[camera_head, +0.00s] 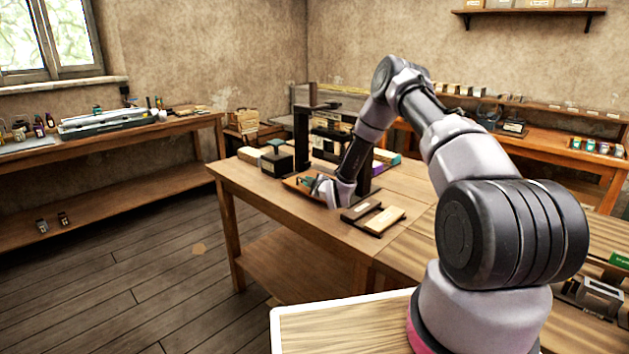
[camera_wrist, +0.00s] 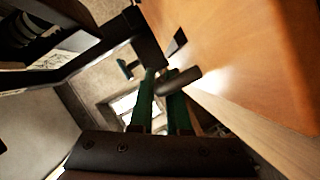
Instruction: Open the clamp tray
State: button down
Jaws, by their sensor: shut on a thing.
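The press (camera_head: 302,140), a dark upright frame, stands on the wooden workbench in the head view. A reddish-brown tray (camera_head: 291,184) shows low at its front, partly hidden by my gripper. My gripper (camera_head: 316,187) is down at the tray's front side. In the wrist view my gripper (camera_wrist: 163,86) has its two green fingers shut on a dark rounded handle (camera_wrist: 181,80). The handle sits beside a broad orange-brown wooden surface (camera_wrist: 245,60). I cannot tell how far out the tray stands.
A dark block with a green top (camera_head: 277,158) stands left of the press.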

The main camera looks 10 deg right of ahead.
jog(key=s+a, duration=0.4)
jog(key=a, duration=0.1)
jog(key=s+a, duration=0.2)
jog(key=a, duration=0.1)
jog(key=shift+s+a, duration=0.15)
jog(key=shift+a, duration=0.05)
jog(key=c, duration=1.2)
grip_release()
jog(key=shift+o, duration=0.2)
jog(key=v, duration=1)
jog(key=shift+s, duration=0.35)
jog(key=shift+d+r, duration=0.15)
